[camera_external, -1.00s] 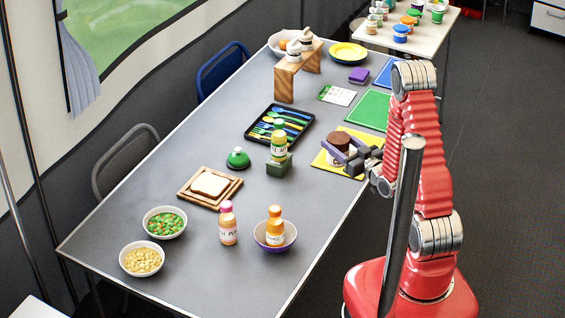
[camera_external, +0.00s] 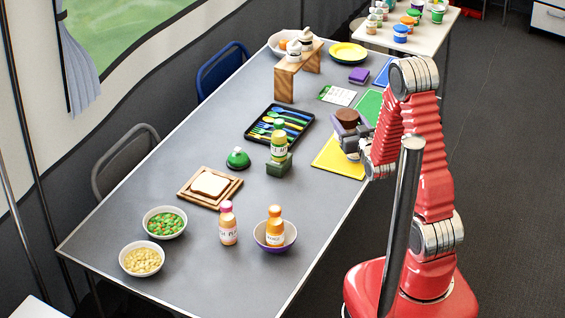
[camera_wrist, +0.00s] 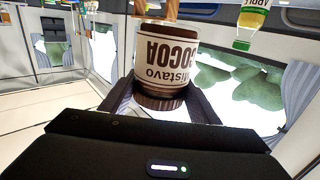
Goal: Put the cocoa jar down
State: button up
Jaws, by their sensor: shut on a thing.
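The cocoa jar (camera_external: 347,116) has a brown lid and a white label. It also shows in the wrist view (camera_wrist: 166,60), upside down in the picture, with "COCOA" on its label. My gripper (camera_external: 350,133) is shut on the jar, with one finger on each side of it. In the external view the jar is in front of the far end of the yellow mat (camera_external: 336,163) and the near end of the green mat (camera_external: 369,105). My fingers hide part of the jar, and I cannot tell whether its base touches anything.
The yellow mat's near part is bare.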

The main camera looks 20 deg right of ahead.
jog(key=shift+r, duration=0.3)
jog(key=shift+s+r, duration=0.1)
jog(key=shift+r, duration=0.1)
jog(key=s+f, duration=0.4)
jog(key=f, duration=0.3)
jog(key=shift+s+f, duration=0.15)
jog(key=shift+s, duration=0.25)
dwell(0.5)
jog(key=s+a+n+g+y, duration=0.5)
jog(key=a+n+y, duration=0.1)
jog(key=a+y, duration=0.2)
jog(key=s+a+f+n+g+y, duration=0.1)
jog(key=s+a+n+g+y, duration=0.4)
jog(key=s+a+n+y, duration=0.1)
jog(key=shift+s+a+f+n+y, duration=0.2)
jog(key=shift+a+n+y, duration=0.3)
jog(key=shift+a+y, duration=0.75)
